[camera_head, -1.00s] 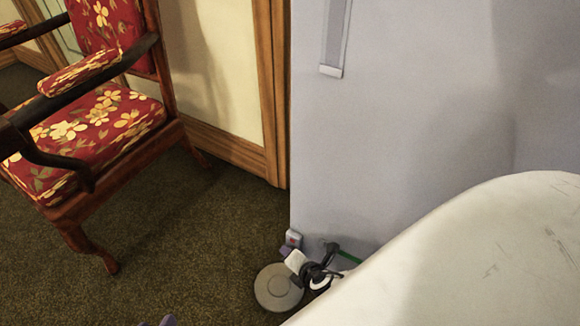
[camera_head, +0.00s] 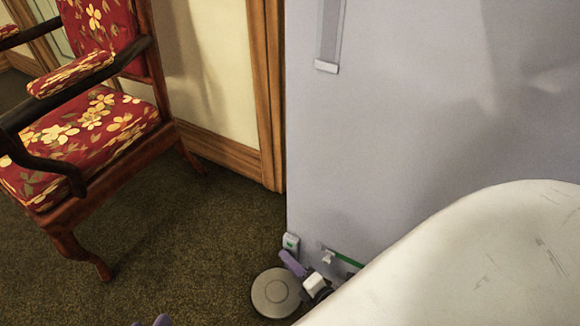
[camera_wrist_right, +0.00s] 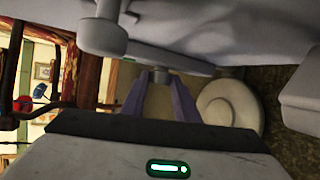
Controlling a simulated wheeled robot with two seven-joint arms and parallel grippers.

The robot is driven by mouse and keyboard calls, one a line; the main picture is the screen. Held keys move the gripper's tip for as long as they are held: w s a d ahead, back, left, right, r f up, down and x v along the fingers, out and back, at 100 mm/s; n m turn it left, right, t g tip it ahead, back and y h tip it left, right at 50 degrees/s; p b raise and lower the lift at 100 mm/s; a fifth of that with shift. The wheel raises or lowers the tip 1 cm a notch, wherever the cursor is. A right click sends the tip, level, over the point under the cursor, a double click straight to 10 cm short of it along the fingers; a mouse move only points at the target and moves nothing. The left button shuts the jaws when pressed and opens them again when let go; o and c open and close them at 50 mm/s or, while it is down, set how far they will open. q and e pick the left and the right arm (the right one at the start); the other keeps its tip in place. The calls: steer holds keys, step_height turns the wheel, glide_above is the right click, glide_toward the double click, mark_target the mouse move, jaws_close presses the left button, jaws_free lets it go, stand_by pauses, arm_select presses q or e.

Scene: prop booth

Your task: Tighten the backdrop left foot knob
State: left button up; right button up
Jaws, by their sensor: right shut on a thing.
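The grey-lavender backdrop (camera_head: 400,130) fills the right of the head view. At its lower left corner is a small pale box with a green mark (camera_head: 291,241). My right gripper (camera_head: 293,262) is down at this corner, partly hidden by my white arm. In the right wrist view, its purple fingers (camera_wrist_right: 160,88) are shut on a small metallic knob (camera_wrist_right: 160,75) under a grey bar (camera_wrist_right: 150,52). The fingers hide part of the knob. Of my left gripper, only a purple tip (camera_head: 163,320) shows at the bottom edge; its opening is not visible.
A round grey disc (camera_head: 276,292) lies on the carpet beside the right gripper and also shows in the wrist view (camera_wrist_right: 229,106). A red floral armchair (camera_head: 85,130) stands at left. Carpet between chair and disc is clear. A strap (camera_head: 329,35) hangs on the backdrop.

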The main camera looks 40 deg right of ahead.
steer(key=shift+d, duration=0.15)
stand_by(0.4)
steer(key=o, duration=1.1)
steer(key=shift+c, duration=0.2)
arm_select(q)
steer(key=s+a+f+g+y+p, duration=0.1)
steer(key=a+f+g+y+p, duration=0.1)
steer(key=p, duration=0.4)
step_height(320, 180, down, 3)
steer(key=shift+a+r+y+p, duration=0.1)
steer(key=shift+a+y+p, duration=0.35)
steer(key=shift+a, duration=0.45)
arm_select(e)
step_height(320, 180, up, 10)
steer(key=shift+w, duration=0.15)
arm_select(q)
steer(key=shift+s, duration=0.1)
